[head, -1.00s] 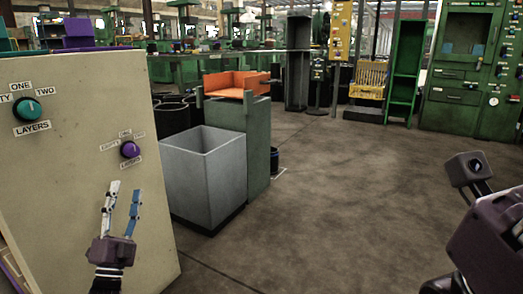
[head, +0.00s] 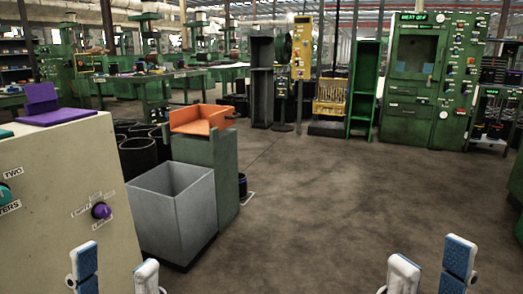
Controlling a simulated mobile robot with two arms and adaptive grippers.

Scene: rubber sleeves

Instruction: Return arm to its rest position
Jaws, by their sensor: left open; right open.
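My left gripper (head: 115,274) shows at the bottom left of the head view, with its two fingers pointing up and apart. It is open and empty, in front of the lower part of the beige panel. My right gripper (head: 430,271) shows at the bottom right, also with its fingers apart and nothing between them. It is over the bare floor. Only the finger ends of both grippers are in view; the rest of both arms is below the picture edge.
The beige panel (head: 60,175) with a teal knob (head: 4,194) and a purple knob (head: 101,211) stands at left. A grey bin (head: 170,205) and a green stand with an orange tray (head: 200,118) are beside it. The floor (head: 330,200) at centre is clear.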

